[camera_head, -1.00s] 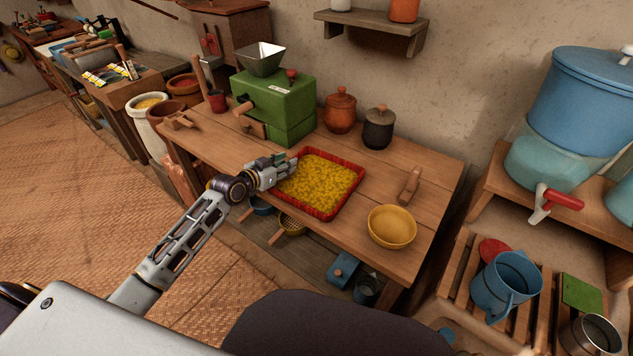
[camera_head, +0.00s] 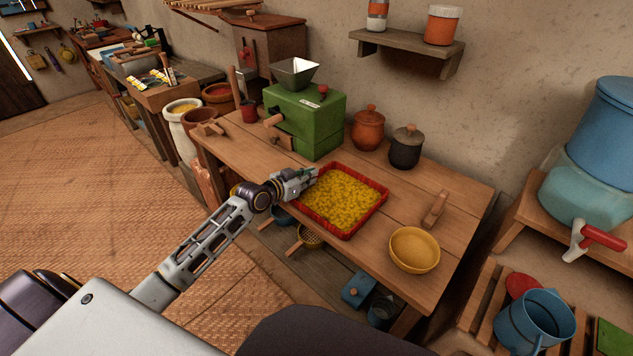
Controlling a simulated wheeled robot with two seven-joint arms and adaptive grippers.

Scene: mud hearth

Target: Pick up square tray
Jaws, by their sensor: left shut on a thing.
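The square tray (camera_head: 377,208) is red with a ridged rim and full of yellow pieces. It is on or just over the wooden table (camera_head: 451,207); I cannot tell if there is a gap beneath it. My left gripper (camera_head: 312,178) reaches in from the left and is shut on the tray's left rim, near its far left corner. The fingertips are small in this view and partly merge with the rim. My right gripper is not in view.
A green mill (camera_head: 310,125) with a metal hopper stands behind the tray. An orange jar (camera_head: 368,131) and a dark jar (camera_head: 405,150) stand at the back. A yellow bowl (camera_head: 414,250) and a wooden tool (camera_head: 435,210) lie to the right. Bare tabletop lies between them and the tray.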

